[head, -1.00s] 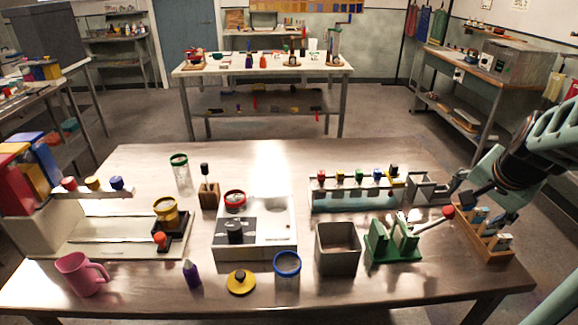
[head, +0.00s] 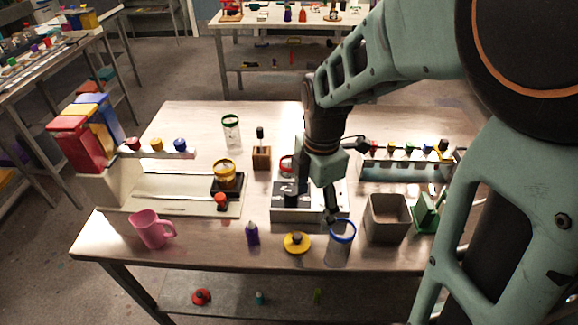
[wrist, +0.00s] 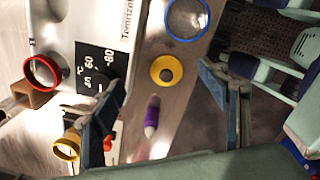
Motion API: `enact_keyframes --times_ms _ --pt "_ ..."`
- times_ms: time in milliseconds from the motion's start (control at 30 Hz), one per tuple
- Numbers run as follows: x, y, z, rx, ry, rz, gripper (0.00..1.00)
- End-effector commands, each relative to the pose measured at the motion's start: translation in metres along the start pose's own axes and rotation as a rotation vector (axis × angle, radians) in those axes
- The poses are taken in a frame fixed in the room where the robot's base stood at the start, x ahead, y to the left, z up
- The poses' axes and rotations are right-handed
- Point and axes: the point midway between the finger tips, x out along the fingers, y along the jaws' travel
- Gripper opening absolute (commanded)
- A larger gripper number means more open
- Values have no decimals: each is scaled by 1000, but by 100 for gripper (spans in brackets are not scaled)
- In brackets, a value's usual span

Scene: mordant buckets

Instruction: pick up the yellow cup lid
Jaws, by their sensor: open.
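The yellow cup lid (head: 297,243) is a round disc with a dark knob in its middle. It lies flat near the front edge of the metal table, between a purple bottle and a blue-rimmed clear cup. In the wrist view the lid (wrist: 166,69) shows ahead of and between my spread fingers. My gripper (head: 331,205) points down above the table, behind and to the right of the lid, close to the blue-rimmed cup. In the wrist view my gripper (wrist: 165,110) is open and empty.
The blue-rimmed cup (head: 341,242) stands right of the lid, the purple bottle (head: 252,234) left of it. A white hotplate (head: 290,214) lies behind. A grey square bin (head: 387,218) stands right, a pink mug (head: 151,229) far left. The table's front edge is close to the lid.

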Motion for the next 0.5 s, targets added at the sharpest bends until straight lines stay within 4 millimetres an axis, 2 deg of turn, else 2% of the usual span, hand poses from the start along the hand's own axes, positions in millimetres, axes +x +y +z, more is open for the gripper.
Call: enact_keyframes --times_ms 100,200,267,500 --pt "0 -3 -22 -189 14 -33 68" --pt "2 -5 -31 -268 20 -46 68" --pt "7 -6 -33 -287 23 -50 68" --pt "44 -8 -34 -289 24 -52 68"
